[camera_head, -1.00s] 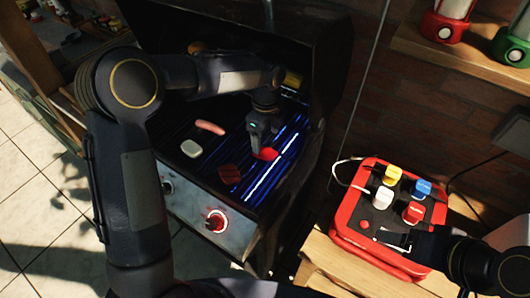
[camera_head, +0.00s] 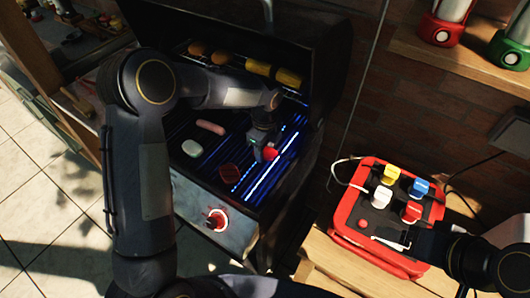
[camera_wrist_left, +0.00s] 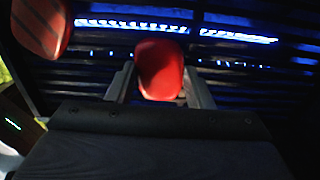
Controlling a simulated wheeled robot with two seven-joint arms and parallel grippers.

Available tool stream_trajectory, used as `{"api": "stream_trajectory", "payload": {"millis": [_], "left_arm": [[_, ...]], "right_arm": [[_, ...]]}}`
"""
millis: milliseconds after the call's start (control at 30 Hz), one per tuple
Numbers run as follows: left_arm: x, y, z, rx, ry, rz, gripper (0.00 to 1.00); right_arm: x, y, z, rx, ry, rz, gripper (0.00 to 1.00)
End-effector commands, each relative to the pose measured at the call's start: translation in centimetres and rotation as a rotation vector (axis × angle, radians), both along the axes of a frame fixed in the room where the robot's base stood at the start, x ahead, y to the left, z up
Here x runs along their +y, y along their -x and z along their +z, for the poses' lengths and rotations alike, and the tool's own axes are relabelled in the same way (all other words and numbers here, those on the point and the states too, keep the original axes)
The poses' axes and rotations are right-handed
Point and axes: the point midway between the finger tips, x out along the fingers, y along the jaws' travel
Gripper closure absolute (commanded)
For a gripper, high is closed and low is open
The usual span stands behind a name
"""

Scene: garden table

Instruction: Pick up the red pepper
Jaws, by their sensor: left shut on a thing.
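The red pepper (camera_head: 269,152) is between the fingers of my left gripper (camera_head: 262,150), over the right part of the grill grate (camera_head: 232,196). In the left wrist view the pepper (camera_wrist_left: 160,68) sits between the two fingers of the left gripper (camera_wrist_left: 160,88), which is shut on it. Part of the pepper is hidden by the gripper in the head view. Whether it still touches the grate is hard to tell. My right gripper (camera_head: 392,239) is over the red case at the lower right; its finger gap is unclear.
A dark red piece (camera_head: 229,172), a pink sausage (camera_head: 210,127) and a pale piece (camera_head: 192,148) lie on the grate. Yellow corn (camera_head: 288,77) lies on the upper rack. The red case (camera_head: 347,222) with colored blocks stands on the wooden shelf at right.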

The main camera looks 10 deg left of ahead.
Motion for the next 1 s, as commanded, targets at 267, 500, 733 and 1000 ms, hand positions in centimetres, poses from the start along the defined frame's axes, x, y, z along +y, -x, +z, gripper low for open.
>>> {"api": "stream_trajectory", "payload": {"millis": [267, 500, 733, 1000], "left_arm": [[0.0, 0.0, 0.1, -0.001, 0.0, 0.0, 0.79], [0.0, -0.1, 1.3, -0.003, 0.0, 0.0, 0.79], [-0.3, 1.4, 4.8, -0.006, 0.001, -0.002, 0.79], [-1.3, 6.3, 9.5, -0.004, 0.001, -0.003, 0.79]], "right_arm": [[0.0, 0.0, 0.0, 0.0, 0.0, 0.0, 0.28], [0.0, 0.0, -0.2, 0.0, 0.0, 0.0, 0.28], [0.0, 0.0, -0.9, 0.0, 0.0, 0.0, 0.28], [0.0, 0.0, -2.2, 0.0, 0.0, 0.0, 0.28]]}}
